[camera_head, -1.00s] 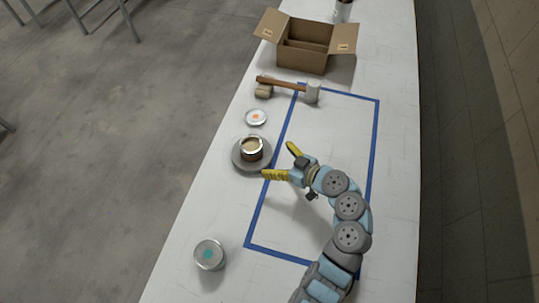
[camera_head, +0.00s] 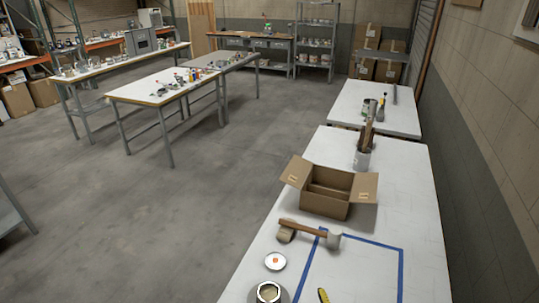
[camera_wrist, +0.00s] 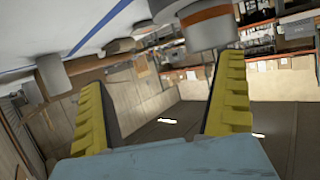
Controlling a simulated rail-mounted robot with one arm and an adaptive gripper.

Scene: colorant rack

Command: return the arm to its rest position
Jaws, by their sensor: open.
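My gripper shows in the wrist view (camera_wrist: 163,72) with its two yellow fingers spread wide and nothing between them. In the head view only one yellow fingertip (camera_head: 323,296) shows at the bottom edge, over the blue-taped area; the rest of my arm is out of frame. An open can (camera_head: 268,292) sits on a grey disc, cut off by the bottom edge, to the left of the fingertip. In the wrist view, a can with an orange band (camera_wrist: 207,20) shows at the top, beyond the fingers.
A round lid (camera_head: 275,261) and a mallet (camera_head: 304,228) lie on the white table (camera_head: 400,210). An open cardboard box (camera_head: 325,202) and a container with sticks (camera_head: 363,158) stand farther back. Other tables and shelves stand beyond.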

